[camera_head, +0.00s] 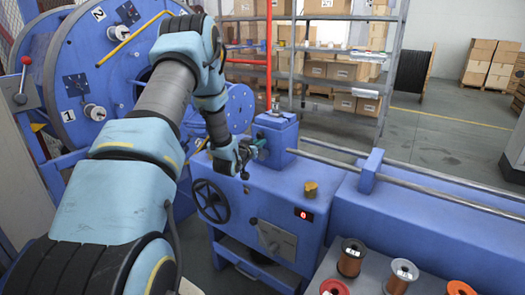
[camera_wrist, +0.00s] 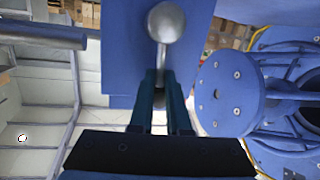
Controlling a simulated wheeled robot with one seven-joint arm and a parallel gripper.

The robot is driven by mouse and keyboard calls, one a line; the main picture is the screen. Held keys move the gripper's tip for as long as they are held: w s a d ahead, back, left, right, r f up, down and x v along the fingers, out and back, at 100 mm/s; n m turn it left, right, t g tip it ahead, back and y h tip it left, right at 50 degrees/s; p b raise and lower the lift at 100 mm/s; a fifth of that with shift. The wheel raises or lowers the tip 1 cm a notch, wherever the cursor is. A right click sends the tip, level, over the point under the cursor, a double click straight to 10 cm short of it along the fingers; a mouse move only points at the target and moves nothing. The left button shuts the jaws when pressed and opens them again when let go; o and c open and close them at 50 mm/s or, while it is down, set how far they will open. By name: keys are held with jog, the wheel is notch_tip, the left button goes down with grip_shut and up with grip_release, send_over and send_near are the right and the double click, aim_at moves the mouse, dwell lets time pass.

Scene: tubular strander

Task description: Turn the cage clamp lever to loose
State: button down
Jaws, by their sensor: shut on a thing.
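In the wrist view, a metal lever with a round grey ball knob (camera_wrist: 166,21) stands in front of a blue block (camera_wrist: 125,50). I take it to be the cage clamp lever; no label on it can be read. My gripper (camera_wrist: 161,78) is shut on the lever's thin shaft, just below the knob. In the head view, my gripper (camera_head: 259,146) is at the left side of the blue block (camera_head: 281,132) on top of the blue machine cabinet. The lever is mostly hidden there by my gripper.
Large blue discs with numbered spools (camera_head: 93,112) stand at the left. A black handwheel (camera_head: 210,201) and a small lever plate (camera_head: 277,241) are on the cabinet front. Wire spools (camera_head: 351,258) stand at the lower right.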

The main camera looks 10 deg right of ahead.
jog(key=shift+w+a+n+g+b, duration=0.3)
jog(key=shift+w+a+n+b, duration=0.2)
jog(key=shift+n, duration=0.55)
jog(key=shift+w+a+n+g+b, duration=0.35)
jog(key=shift+w+n+b, duration=0.2)
jog(key=shift+n, duration=0.5)
jog(key=shift+w+a, duration=0.1)
jog(key=c, duration=0.9)
grip_release()
jog(key=shift+f, duration=0.15)
jog(key=shift+f, duration=0.1)
jog(key=b+v, duration=0.3)
jog(key=v, duration=0.8)
jog(key=shift+w, duration=0.1)
jog(key=shift+a, duration=0.1)
